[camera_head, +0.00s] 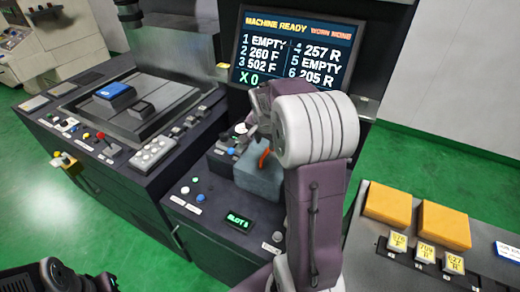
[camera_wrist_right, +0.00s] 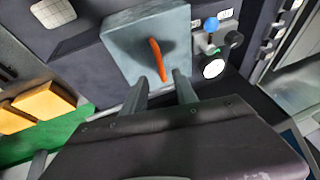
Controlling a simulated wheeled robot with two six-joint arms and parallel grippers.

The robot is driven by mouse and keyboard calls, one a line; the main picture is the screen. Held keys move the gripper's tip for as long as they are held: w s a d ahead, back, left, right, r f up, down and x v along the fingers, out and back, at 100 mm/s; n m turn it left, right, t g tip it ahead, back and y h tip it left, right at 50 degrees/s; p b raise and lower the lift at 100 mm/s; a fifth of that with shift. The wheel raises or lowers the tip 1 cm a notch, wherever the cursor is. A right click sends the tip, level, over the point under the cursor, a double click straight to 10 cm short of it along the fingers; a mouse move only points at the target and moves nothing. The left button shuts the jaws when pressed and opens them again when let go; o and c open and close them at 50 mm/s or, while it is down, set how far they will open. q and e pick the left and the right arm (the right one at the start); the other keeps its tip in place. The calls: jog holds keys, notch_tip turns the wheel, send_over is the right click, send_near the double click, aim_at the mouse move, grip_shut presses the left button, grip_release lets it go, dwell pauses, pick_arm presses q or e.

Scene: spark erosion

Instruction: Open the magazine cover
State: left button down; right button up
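The magazine cover (camera_head: 257,177) is a blue-grey box with an orange handle (camera_head: 264,158) on the machine's front, partly hidden by my right arm in the head view. In the right wrist view the cover (camera_wrist_right: 128,40) and its upright orange handle (camera_wrist_right: 157,58) show clearly. It looks closed. My right gripper (camera_wrist_right: 161,80) is open, its two fingers pointing at the cover. The handle's lower end lies between the fingertips, with a gap on either side; contact cannot be told. In the head view a dark part of my left arm shows at the lower left, its fingers not clear.
The screen (camera_head: 298,52) reads machine ready. A blue knob (camera_wrist_right: 211,24) and a white button (camera_wrist_right: 213,68) sit close beside the cover. A small display (camera_head: 238,220) is below it. Orange blocks (camera_head: 443,225) and yellow-labelled pieces lie on the right bench (camera_head: 375,240).

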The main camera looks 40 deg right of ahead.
aim_at(265, 153)
jog(key=p+x, duration=0.1)
jog(key=x, duration=0.8)
jog(key=shift+s, duration=0.1)
grip_shut()
dwell(1.2)
